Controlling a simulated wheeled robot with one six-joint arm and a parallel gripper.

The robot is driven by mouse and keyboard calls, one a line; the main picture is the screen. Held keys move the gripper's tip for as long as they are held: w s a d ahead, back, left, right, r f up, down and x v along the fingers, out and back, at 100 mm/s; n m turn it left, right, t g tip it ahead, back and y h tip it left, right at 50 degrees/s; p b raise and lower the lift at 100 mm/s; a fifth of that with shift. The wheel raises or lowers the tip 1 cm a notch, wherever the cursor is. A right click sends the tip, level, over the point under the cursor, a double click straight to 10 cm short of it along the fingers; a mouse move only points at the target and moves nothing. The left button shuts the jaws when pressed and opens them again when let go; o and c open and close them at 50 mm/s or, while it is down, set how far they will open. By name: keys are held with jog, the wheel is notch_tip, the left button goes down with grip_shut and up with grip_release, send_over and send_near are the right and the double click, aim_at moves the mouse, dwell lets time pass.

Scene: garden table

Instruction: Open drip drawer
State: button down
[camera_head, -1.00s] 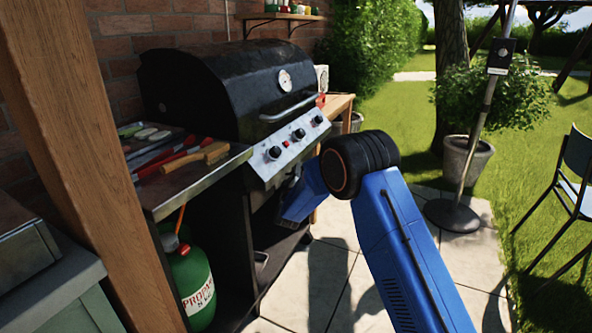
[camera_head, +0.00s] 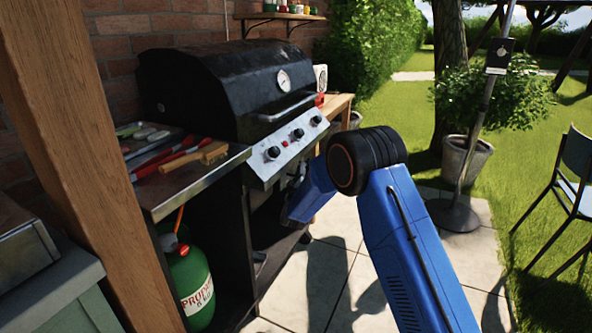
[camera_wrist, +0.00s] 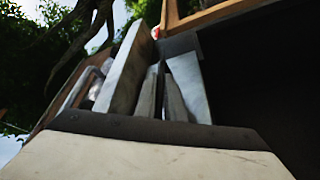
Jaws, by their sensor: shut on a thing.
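The black grill (camera_head: 225,95) stands against the brick wall, with its steel control panel (camera_head: 290,150) facing the patio. My blue arm reaches in below the panel's right part. In the head view my gripper and the drip drawer are hidden behind the arm and under the panel. In the wrist view my gripper (camera_wrist: 160,65) points up the picture, its pale fingers close together on a narrow dark piece, seemingly the drip drawer's handle. The drawer body cannot be made out clearly, nor how far it stands out.
A green propane bottle (camera_head: 190,285) stands under the left side shelf (camera_head: 160,195), which holds tongs and a brush (camera_head: 203,153). A wooden post (camera_head: 80,150) rises at the left. A parasol base (camera_head: 453,215) and a chair (camera_head: 575,170) stand at the right.

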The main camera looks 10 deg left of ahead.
jog(key=s+d, duration=0.4)
jog(key=d, duration=0.7)
jog(key=s+d, duration=0.4)
jog(key=d, duration=0.7)
jog(key=shift+s+d, duration=0.15)
jog(key=shift+d, duration=0.05)
jog(key=c, duration=2.1)
grip_release()
jog(key=v, duration=1.7)
jog(key=shift+s+f, duration=0.1)
jog(key=shift+s, duration=0.1)
